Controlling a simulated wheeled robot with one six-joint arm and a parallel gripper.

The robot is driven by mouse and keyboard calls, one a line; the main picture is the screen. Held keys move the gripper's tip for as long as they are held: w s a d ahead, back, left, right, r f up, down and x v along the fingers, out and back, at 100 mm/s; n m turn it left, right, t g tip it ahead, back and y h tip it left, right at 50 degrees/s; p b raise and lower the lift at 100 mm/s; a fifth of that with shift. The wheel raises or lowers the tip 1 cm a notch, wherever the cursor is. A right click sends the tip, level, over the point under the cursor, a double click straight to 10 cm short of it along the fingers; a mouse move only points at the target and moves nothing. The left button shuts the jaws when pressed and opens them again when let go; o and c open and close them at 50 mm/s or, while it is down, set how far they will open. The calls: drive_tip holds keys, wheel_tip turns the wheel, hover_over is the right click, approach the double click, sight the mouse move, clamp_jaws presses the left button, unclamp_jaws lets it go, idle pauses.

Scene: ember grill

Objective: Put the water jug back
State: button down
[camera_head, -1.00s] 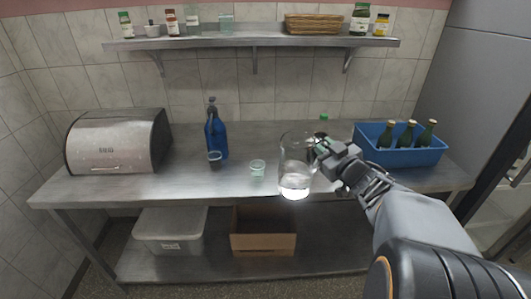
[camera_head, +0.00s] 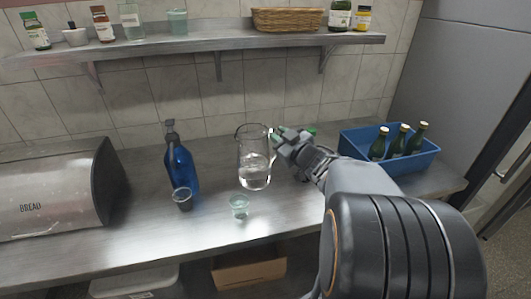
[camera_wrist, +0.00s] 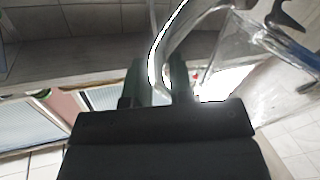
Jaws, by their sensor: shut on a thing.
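The water jug (camera_head: 254,165) is clear glass with some water in its lower part. It is upright over the steel counter in the head view; I cannot tell whether its base touches the counter. My gripper (camera_head: 282,142) is at the jug's right side, shut on its handle. In the wrist view the jug's glass (camera_wrist: 255,60) fills the upper right, and its curved handle passes between my fingers (camera_wrist: 165,85).
A small glass (camera_head: 239,206) stands just in front of the jug. A blue crate (camera_head: 412,160) with green bottles is right. A shelf (camera_head: 215,40) runs above.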

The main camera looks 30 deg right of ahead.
drive_tip(key=w+d+f, duration=0.2)
drive_tip(key=w+f, duration=0.9)
drive_tip(key=w, duration=0.1)
drive_tip(key=shift+f, duration=0.5)
drive_tip(key=c, duration=1)
unclamp_jaws()
drive_tip(key=shift+a+f, duration=0.1)
drive_tip(key=shift+s, duration=0.1)
